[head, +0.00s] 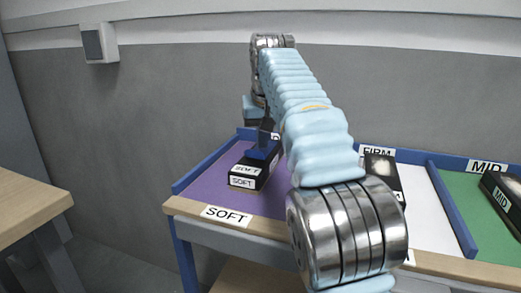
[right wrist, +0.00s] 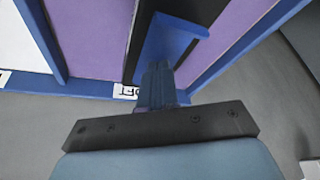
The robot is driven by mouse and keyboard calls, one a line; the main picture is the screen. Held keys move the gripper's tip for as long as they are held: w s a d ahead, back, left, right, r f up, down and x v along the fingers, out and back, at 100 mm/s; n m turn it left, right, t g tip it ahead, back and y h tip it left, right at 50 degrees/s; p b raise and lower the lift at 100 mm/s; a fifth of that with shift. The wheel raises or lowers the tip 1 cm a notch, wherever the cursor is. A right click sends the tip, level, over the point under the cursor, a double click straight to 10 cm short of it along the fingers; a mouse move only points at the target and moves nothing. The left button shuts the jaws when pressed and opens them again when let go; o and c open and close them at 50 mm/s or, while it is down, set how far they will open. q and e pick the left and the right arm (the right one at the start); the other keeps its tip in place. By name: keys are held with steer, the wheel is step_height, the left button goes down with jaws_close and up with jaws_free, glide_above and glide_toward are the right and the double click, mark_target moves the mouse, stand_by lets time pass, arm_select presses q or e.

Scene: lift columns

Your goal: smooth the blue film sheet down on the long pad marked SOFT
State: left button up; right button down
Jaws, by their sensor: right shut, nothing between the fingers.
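The long black pad marked SOFT (head: 245,178) lies in the purple bay. It also shows as a dark strip in the right wrist view (right wrist: 135,45). The blue film sheet (head: 262,154) lies over the pad's far part, partly behind my arm. In the right wrist view the film (right wrist: 172,40) is a blue patch with one end beside my fingers. My right gripper (head: 266,137) points down at the film, its fingers shut and empty (right wrist: 158,68). I cannot tell whether the fingertips touch the film. My left gripper is not in view.
The purple bay (head: 207,188) has a blue rim and a SOFT label on its front edge. A white bay (head: 425,205) marked FIRM and a green bay (head: 488,220) marked MID lie right, with black pads (head: 383,172). A wooden table (head: 28,208) stands left.

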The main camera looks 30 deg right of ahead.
step_height(320, 180, up, 3)
steer(key=p, duration=0.2)
steer(key=shift+r+p, duration=0.15)
steer(key=shift+p, duration=0.25)
steer(key=shift+r, duration=0.2)
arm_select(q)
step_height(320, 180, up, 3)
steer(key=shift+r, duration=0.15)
arm_select(e)
step_height(320, 180, up, 5)
steer(key=shift+f, duration=0.15)
